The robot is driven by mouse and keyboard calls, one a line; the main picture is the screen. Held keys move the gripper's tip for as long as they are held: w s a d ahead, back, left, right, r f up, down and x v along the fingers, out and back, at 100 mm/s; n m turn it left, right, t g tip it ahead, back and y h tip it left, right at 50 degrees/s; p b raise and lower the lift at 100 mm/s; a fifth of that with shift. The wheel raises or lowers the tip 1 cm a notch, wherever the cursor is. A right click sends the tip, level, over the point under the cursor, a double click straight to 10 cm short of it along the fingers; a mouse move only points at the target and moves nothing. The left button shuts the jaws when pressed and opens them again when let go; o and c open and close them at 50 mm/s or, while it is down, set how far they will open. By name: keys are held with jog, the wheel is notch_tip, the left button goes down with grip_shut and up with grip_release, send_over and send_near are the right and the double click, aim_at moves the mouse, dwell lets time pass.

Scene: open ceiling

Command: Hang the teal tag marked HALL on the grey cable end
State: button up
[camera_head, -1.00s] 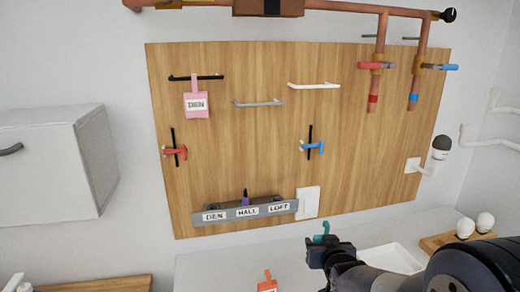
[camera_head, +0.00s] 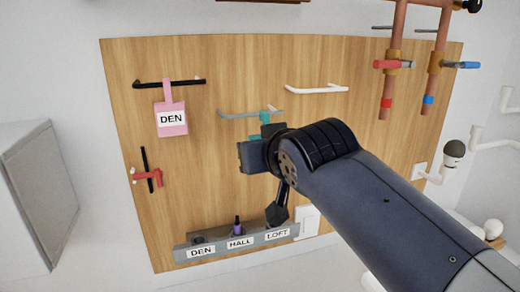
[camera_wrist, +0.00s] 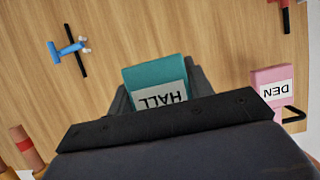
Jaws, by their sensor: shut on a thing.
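The teal tag marked HALL (camera_wrist: 156,74) is between the jaws of my gripper (camera_wrist: 158,98) in the wrist view, its label upside down in that picture. In the head view, my gripper (camera_head: 256,152) is in front of the board, just below the grey cable end (camera_head: 236,114). A teal bit of the tag (camera_head: 265,118) shows above the jaws, overlapping the right part of the grey cable end. I cannot tell whether they touch. My arm hides the lower tag in the head view, and the grey cable end is not visible in the wrist view.
A pink DEN tag (camera_head: 171,118) hangs on the black cable end (camera_head: 150,83) at left. A white cable end (camera_head: 316,89) is at upper right. A grey labelled rack (camera_head: 220,254) is below. Copper pipes (camera_head: 391,60) with valves stand at right, and a red-handled valve (camera_head: 147,175) at left.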

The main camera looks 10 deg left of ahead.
aim_at(264, 116)
jog(key=shift+w+a+p, duration=0.3)
jog(key=shift+w+a, duration=0.4)
jog(key=shift+w, duration=0.45)
jog(key=shift+w+a+p, duration=0.35)
jog(key=shift+w+a, duration=0.3)
jog(key=shift+w, duration=0.45)
jog(key=shift+w+a+p, duration=0.3)
jog(key=shift+w+a, duration=0.4)
jog(key=shift+w, duration=0.45)
jog(key=shift+f+b, duration=0.8)
jog(key=shift+b, duration=0.05)
jog(key=o, duration=1)
jog(key=shift+o, duration=0.2)
jog(key=shift+s, duration=0.1)
jog(key=b+v, duration=0.2)
jog(key=v, duration=0.8)
jog(key=shift+s+d+r, duration=0.15)
jog(key=shift+s+d, duration=0.1)
jog(key=shift+s, duration=0.05)
